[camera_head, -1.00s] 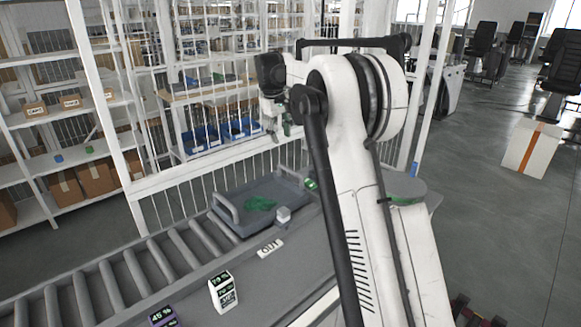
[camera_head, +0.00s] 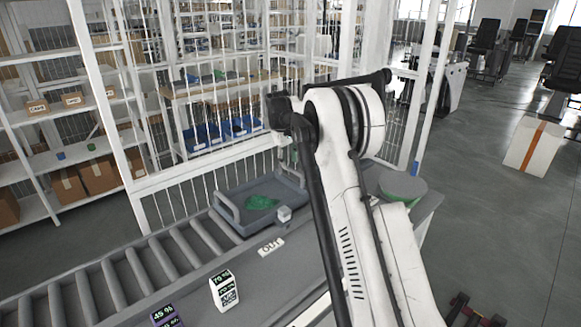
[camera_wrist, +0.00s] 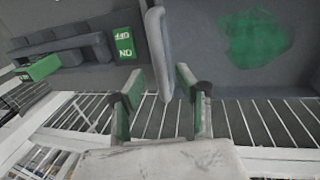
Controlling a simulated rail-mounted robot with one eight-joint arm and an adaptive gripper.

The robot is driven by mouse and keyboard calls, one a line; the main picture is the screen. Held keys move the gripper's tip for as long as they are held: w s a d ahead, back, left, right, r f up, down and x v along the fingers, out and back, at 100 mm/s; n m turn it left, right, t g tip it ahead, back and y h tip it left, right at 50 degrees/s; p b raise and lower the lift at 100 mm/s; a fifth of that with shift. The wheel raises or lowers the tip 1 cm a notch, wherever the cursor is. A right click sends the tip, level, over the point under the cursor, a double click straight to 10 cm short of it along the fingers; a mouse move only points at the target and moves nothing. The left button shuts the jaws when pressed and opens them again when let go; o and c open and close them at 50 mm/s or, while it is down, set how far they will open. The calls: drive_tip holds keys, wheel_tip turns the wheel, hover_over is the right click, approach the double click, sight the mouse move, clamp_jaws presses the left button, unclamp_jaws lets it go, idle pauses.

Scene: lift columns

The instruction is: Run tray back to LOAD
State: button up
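The grey tray (camera_head: 233,231) sits at the right end of the roller conveyor, with a green patch (camera_head: 262,202) on its floor and a raised handle at its left and right ends. My gripper is at the tray's far right end, mostly hidden behind my arm in the head view. In the wrist view my gripper (camera_wrist: 158,82) is open, with its green-padded fingers on either side of a grey tray handle (camera_wrist: 156,40). Gaps show between the handle and both fingers. The green patch shows right of the handle. No LOAD label is readable.
Empty rollers (camera_head: 125,270) run to the left. A white mesh fence (camera_head: 180,183) stands close behind the tray.

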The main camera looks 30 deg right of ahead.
drive_tip(key=shift+d+f, duration=0.15)
drive_tip(key=shift+f, duration=0.6)
drive_tip(key=shift+d+f, duration=0.15)
drive_tip(key=shift+f, duration=0.6)
clamp_jaws()
